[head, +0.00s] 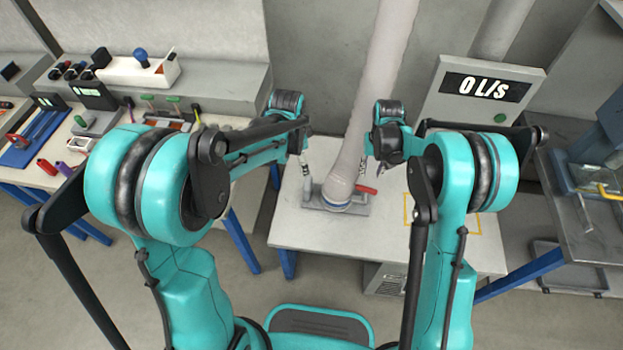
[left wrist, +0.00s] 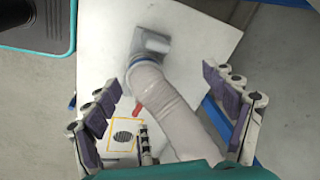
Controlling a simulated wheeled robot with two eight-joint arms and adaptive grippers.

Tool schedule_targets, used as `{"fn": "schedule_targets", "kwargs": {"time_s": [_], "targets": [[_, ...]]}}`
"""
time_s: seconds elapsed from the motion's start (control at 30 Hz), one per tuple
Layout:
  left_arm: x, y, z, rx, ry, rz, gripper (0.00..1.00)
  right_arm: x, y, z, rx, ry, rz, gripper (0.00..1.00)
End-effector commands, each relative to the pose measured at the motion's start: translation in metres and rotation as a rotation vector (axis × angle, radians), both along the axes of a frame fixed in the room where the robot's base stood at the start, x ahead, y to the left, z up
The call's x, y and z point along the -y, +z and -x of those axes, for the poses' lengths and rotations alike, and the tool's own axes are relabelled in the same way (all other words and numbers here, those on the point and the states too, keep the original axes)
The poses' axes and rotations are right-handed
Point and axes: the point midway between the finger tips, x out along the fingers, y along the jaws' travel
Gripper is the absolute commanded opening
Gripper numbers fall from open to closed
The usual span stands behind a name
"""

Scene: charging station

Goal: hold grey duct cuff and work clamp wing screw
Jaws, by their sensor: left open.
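A pale duct (head: 370,90) comes down to a grey cuff (head: 338,192), which sits in a grey clamp base (head: 313,203) on the white table. A red handle (head: 366,190), which looks like the wing screw, sticks out to the cuff's right; it also shows in the left wrist view (left wrist: 138,108). My left gripper (head: 305,168) is just left of the cuff. In the left wrist view its spread fingers (left wrist: 160,85) stand on both sides of the duct, empty. My right gripper (head: 372,167) is above the red handle, its fingertips apart, touching nothing that I can see.
The white table (head: 300,232) has a yellow-outlined square on its right part. A display box (head: 480,90) reading 0 L/s stands behind. A bench with tools (head: 40,140) is at left, another bench (head: 590,215) at right.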

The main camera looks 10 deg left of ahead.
Motion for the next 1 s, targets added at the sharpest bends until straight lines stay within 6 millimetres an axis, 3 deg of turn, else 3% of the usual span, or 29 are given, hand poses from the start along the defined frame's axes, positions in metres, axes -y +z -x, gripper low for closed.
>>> {"fn": "schedule_targets", "kwargs": {"time_s": [0.2, 0.43, 1.0], "targets": [[0.016, -0.074, -0.033, -0.089, -0.234, -0.045, 0.84, 0.000, 0.000, 0.000, 0.000, 0.000, 0.000, 0.34], [0.028, -0.145, -0.045, -0.167, -0.440, -0.070, 0.84, 0.000, 0.000, 0.000, 0.000, 0.000, 0.000, 0.34], [0.033, -0.225, -0.047, -0.203, -0.541, -0.077, 0.84, 0.000, 0.000, 0.000, 0.000, 0.000, 0.000, 0.34]]}}
